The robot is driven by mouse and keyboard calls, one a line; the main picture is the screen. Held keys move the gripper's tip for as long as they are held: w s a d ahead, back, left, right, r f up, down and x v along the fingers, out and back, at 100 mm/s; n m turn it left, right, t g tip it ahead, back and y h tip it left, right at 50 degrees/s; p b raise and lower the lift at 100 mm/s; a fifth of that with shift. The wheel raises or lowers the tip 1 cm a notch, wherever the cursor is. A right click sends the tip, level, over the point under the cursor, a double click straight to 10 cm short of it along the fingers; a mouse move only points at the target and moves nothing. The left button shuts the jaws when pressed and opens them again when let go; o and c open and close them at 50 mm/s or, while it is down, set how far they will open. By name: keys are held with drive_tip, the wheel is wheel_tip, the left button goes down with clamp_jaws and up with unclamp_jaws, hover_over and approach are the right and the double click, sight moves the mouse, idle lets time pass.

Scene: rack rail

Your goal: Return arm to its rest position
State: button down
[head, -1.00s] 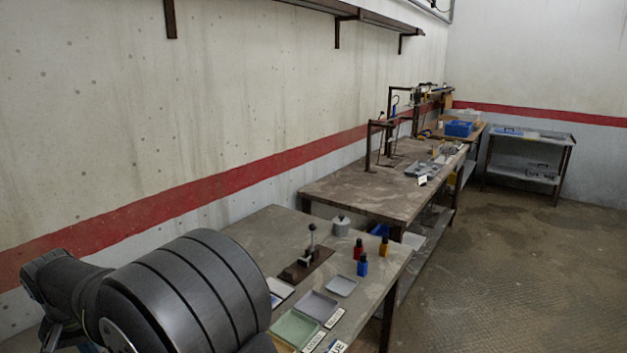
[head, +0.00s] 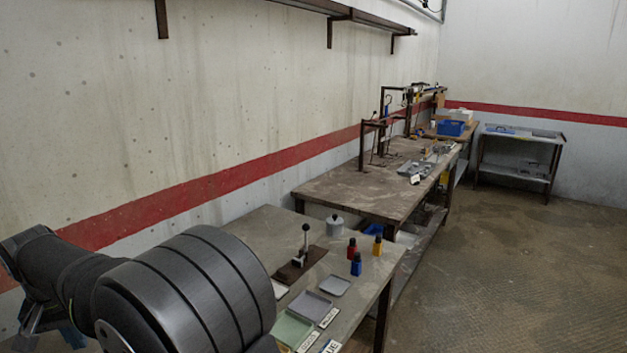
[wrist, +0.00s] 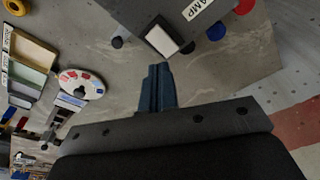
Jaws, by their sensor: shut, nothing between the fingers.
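My gripper (wrist: 157,88) shows in the wrist view with its blue fingers together and nothing between them. It hangs over the grey tabletop, apart from the objects there. In the head view the gripper is hidden, and my dark arm fills the lower left. A lever on a dark base (head: 303,255), a grey lidded pot (head: 335,225), and red (head: 351,248), blue (head: 356,265) and yellow (head: 377,246) bottles stand on the near table (head: 345,300).
Shallow trays (head: 311,305) with label cards lie near my arm. In the wrist view, a dark box with a white block (wrist: 162,39) lies just beyond the fingertips. A second workbench (head: 350,190) stands behind. The floor at right (head: 500,270) is clear.

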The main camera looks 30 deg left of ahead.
wheel_tip(320, 180, down, 6)
drive_tip(key=shift+r, duration=0.25)
wheel_tip(320, 180, up, 10)
drive_tip(key=w+d+m+g, duration=0.1)
drive_tip(key=m, duration=0.2)
drive_tip(key=shift+w+d, duration=0.15)
drive_tip(key=shift+d, duration=0.1)
